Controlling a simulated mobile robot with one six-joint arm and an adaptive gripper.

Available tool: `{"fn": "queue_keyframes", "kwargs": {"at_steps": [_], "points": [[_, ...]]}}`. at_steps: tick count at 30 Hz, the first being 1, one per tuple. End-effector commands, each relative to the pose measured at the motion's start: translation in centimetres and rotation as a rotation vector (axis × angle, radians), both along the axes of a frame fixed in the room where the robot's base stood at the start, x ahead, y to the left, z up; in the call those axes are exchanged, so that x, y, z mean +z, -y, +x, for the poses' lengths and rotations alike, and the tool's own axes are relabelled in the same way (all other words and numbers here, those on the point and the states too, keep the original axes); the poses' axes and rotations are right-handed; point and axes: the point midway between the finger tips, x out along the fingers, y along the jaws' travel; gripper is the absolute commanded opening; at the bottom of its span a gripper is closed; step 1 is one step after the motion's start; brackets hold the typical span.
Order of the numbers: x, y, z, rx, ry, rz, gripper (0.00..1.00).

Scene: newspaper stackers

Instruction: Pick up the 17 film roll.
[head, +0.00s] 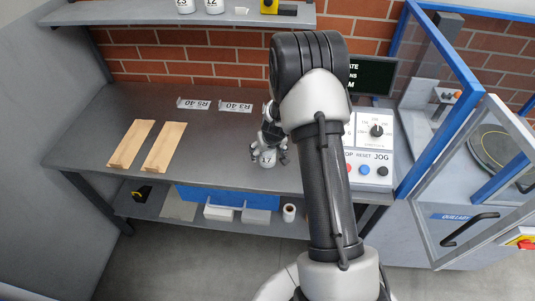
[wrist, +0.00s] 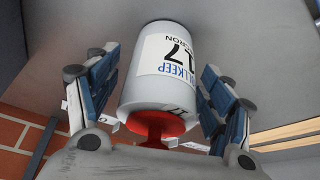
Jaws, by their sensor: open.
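The 17 film roll (wrist: 163,72) is a pale grey-white cylinder with a printed label reading 17, upside down in the wrist view, and a red part at its near end. In the head view the roll (head: 267,160) stands on the grey worktop, partly hidden by my gripper. My gripper (head: 268,151) is open above and around it. In the wrist view its blue-grey fingers stand on both sides of the roll, with a visible gap on the right; contact on the left is hard to tell.
Two wooden strips (head: 164,147) lie at the left of the worktop (head: 85,135). Label stands R5 40 (head: 194,104) and R3 40 (head: 236,106) are behind. A control panel (head: 369,150) sits to the right. More white rolls (head: 214,6) stand on the upper shelf.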

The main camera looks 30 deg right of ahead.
Motion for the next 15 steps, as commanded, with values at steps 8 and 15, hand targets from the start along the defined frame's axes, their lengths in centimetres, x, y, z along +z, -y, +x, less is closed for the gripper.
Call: {"fn": "queue_keyframes", "kwargs": {"at_steps": [8, 15], "points": [[0.03, -0.02, -0.03, 0.000, -0.001, 0.000, 0.60], [0.03, -0.02, -0.03, 0.000, -0.001, 0.000, 0.44]]}}
